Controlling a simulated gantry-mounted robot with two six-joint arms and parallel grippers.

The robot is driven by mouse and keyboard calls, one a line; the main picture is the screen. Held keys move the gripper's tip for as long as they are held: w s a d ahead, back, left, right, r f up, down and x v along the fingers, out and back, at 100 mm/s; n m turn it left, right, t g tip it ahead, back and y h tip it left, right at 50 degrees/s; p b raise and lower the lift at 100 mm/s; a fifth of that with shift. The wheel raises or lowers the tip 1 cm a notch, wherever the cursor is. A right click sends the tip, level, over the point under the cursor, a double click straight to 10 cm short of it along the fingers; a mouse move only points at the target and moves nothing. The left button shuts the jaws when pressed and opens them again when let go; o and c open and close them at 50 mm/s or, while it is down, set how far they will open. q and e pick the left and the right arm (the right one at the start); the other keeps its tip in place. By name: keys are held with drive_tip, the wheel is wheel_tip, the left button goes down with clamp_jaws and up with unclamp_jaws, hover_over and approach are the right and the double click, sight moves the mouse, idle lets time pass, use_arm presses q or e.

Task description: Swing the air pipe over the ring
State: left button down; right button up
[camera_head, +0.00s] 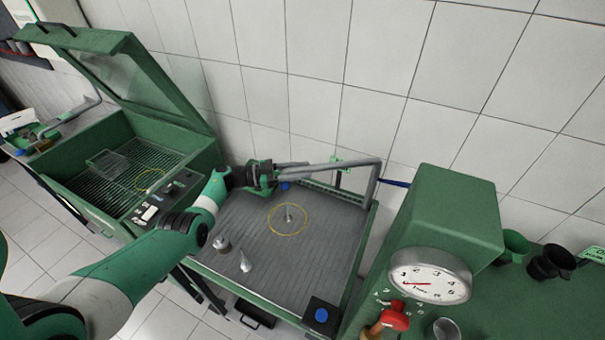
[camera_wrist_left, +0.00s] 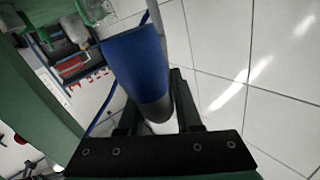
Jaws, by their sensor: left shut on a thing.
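The grey air pipe (camera_head: 335,171) rises at the back right corner of the grooved work table (camera_head: 330,255), bends, and reaches left across the table's back. My left gripper (camera_head: 266,177) is at the pipe's left end, near the back edge of the table. The left wrist view shows its fingers shut on the pipe's blue and black end piece (camera_wrist_left: 140,65). A thin yellow ring (camera_head: 309,219) lies on the table around a small metal piece (camera_head: 289,214). The gripper and pipe end are behind and left of the ring, not over it. My right gripper is not in view.
A green washing cabinet (camera_head: 75,180) with raised lid stands left of the table. A green machine with a dial gauge (camera_head: 430,275) stands at the right. Two small metal parts (camera_head: 245,262) (camera_head: 221,243) and a blue-topped block (camera_head: 321,314) are on the front table. A tiled wall is behind.

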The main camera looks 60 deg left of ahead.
use_arm(q)
drive_tip(key=shift+a+f, duration=0.1)
drive_tip(key=shift+f, duration=0.1)
drive_tip(key=c, duration=0.9)
unclamp_jaws()
drive_tip(key=shift+o, duration=1.2)
drive_tip(key=shift+a+r, duration=0.15)
drive_tip(key=shift+a, duration=0.05)
drive_tip(key=shift+s+a+r, duration=0.1)
drive_tip(key=shift+s+a, duration=0.05)
drive_tip(key=shift+s, duration=0.3)
drive_tip(key=p+v, duration=0.1)
drive_tip(key=v, duration=0.9)
drive_tip(key=shift+s+p, duration=0.3)
